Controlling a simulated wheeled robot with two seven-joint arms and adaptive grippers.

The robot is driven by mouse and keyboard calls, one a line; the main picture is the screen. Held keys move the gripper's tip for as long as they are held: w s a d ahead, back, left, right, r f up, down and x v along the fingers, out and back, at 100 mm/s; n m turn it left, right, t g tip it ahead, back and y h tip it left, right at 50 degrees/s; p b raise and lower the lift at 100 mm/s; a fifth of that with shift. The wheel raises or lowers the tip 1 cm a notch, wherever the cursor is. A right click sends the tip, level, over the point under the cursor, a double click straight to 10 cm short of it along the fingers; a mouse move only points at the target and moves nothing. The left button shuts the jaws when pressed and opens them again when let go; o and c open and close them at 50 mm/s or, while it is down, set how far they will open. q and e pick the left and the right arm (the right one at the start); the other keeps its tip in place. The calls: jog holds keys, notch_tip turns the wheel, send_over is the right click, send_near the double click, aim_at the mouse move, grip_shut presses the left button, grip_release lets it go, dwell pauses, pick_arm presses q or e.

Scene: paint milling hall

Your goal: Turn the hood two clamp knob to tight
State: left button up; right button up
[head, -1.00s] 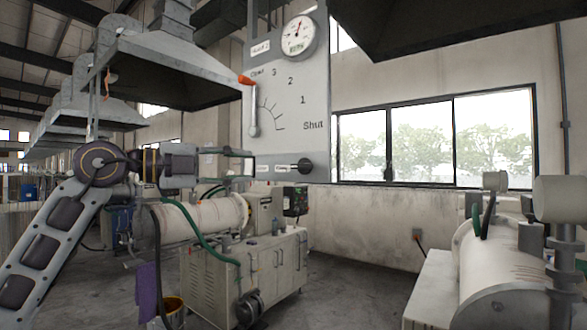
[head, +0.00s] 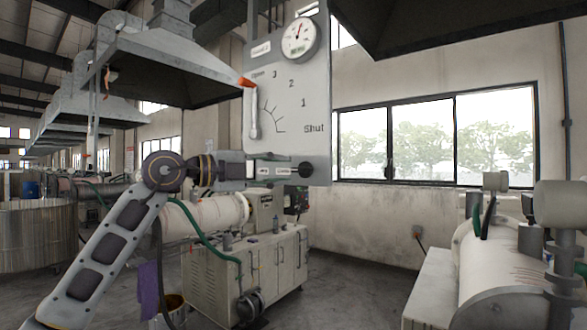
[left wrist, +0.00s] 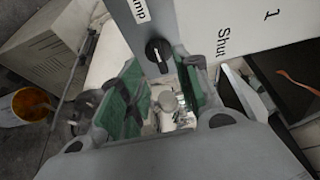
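The clamp knob (head: 306,169) is small, black and round, at the lower right of the grey hood panel (head: 315,75). In the left wrist view the knob (left wrist: 155,50) shows a white line on its face; what setting it marks I cannot tell. My left gripper (head: 288,168) is in front of the panel's lower edge, just left of the knob. In the left wrist view its green-padded fingers (left wrist: 164,82) are apart with nothing between them, and the knob lies just beyond the tips. They do not appear closed on it. My right gripper is out of view.
The panel also carries a dial gauge (head: 300,38) and an orange-tipped lever (head: 249,100) beside a scale from Open to Shut. A grey cabinet (head: 245,270) with a mill stands below. A second machine (head: 500,265) is at the right. The floor between is clear.

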aim_at(298, 170)
pick_arm(q)
jog(key=shift+p+x, duration=0.5)
jog(key=shift+x, duration=1.95)
grip_shut()
